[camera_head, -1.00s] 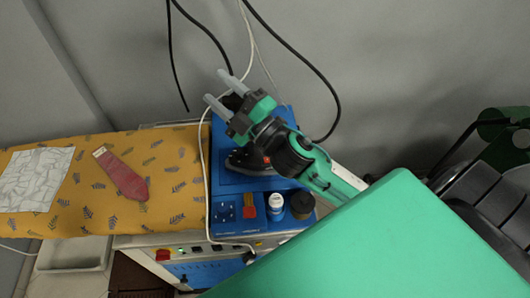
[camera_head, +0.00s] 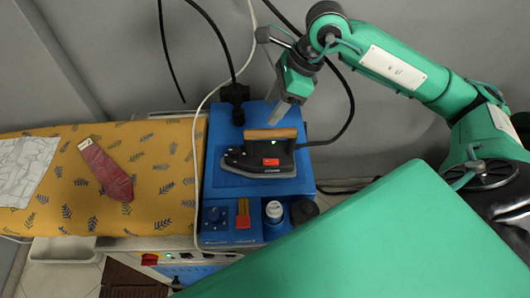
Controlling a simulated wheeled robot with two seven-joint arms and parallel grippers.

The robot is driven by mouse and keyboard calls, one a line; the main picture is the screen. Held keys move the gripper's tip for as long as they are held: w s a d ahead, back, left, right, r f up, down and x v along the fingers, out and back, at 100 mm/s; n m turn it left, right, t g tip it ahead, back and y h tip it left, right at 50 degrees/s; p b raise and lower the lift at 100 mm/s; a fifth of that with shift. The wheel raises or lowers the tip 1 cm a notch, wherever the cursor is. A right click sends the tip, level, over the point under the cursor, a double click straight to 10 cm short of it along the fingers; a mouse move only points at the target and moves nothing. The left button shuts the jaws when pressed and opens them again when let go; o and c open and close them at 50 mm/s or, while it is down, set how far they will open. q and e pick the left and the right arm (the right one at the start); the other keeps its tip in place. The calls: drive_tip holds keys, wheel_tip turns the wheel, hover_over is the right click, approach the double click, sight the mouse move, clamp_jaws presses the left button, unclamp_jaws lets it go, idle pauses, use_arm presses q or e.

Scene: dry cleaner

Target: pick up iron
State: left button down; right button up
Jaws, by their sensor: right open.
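The iron (camera_head: 258,154) has a dark body, a brown wooden handle on top and a red label on its side. It rests upright on the blue ironing station (camera_head: 225,178), its tip pointing left. My right gripper (camera_head: 277,113) comes in from the upper right and points down just above the right end of the handle. It is open and empty, its fingers nearly lined up in this view. The handle shows free below the fingertips; whether they touch it, I cannot tell. My left gripper is not in view.
A patterned yellow ironing board (camera_head: 150,165) stands at the left with a red tie (camera_head: 106,170) and a pale cloth (camera_head: 24,168) on it. Cables hang behind the station. A white-capped bottle (camera_head: 274,211) and a dark jar (camera_head: 304,210) stand at its front.

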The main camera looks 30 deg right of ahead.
sight(264, 130)
drive_tip(key=shift+w+d+f+h, duration=0.15)
drive_tip(key=shift+d+h, duration=0.15)
drive_tip(key=shift+d, duration=0.4)
drive_tip(key=shift+w+f, duration=0.1)
drive_tip(key=shift+f, duration=0.1)
drive_tip(key=p+x, duration=0.2)
drive_tip(key=x, duration=0.5)
drive_tip(key=shift+f, duration=0.3)
drive_tip(key=shift+a+f+p, duration=0.25)
drive_tip(key=shift+f+p, duration=0.2)
drive_tip(key=shift+f, duration=0.1)
drive_tip(key=p+x, duration=0.1)
drive_tip(key=x, duration=0.2)
drive_tip(key=shift+f+p, duration=0.25)
drive_tip(key=shift+p, duration=0.05)
drive_tip(key=shift+w+f, duration=0.1)
drive_tip(key=shift+f, duration=0.3)
clamp_jaws()
